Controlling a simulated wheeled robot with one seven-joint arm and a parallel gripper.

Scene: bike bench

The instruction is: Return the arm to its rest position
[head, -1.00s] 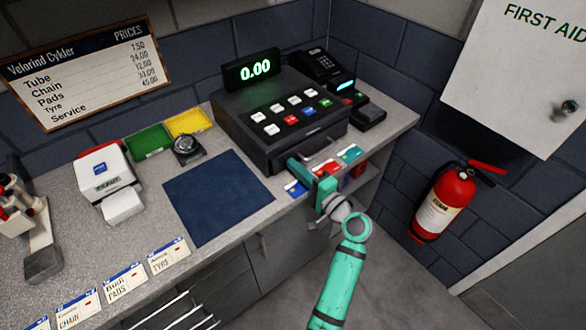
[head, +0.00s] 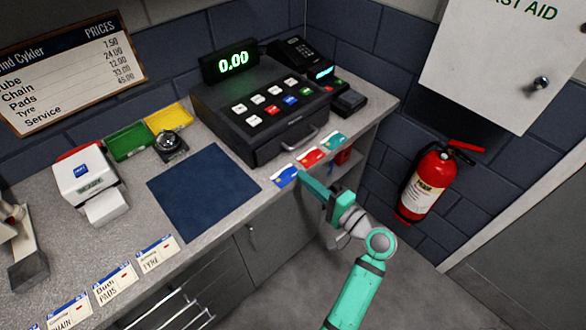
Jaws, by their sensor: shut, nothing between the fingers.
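My gripper (head: 306,178) is at the end of my teal arm, in the lower right middle of the head view. It is shut with nothing held. The arm is bent at the wrist and reaches up from the bottom of the view, in front of the cabinet.
The counter (head: 130,212) holds a cash register (head: 260,115), a card terminal (head: 347,100), a blue mat (head: 203,192), a bell (head: 170,146), a label printer (head: 87,185) and several name cards. A fire extinguisher (head: 428,185) hangs at right. The floor (head: 300,290) below is clear.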

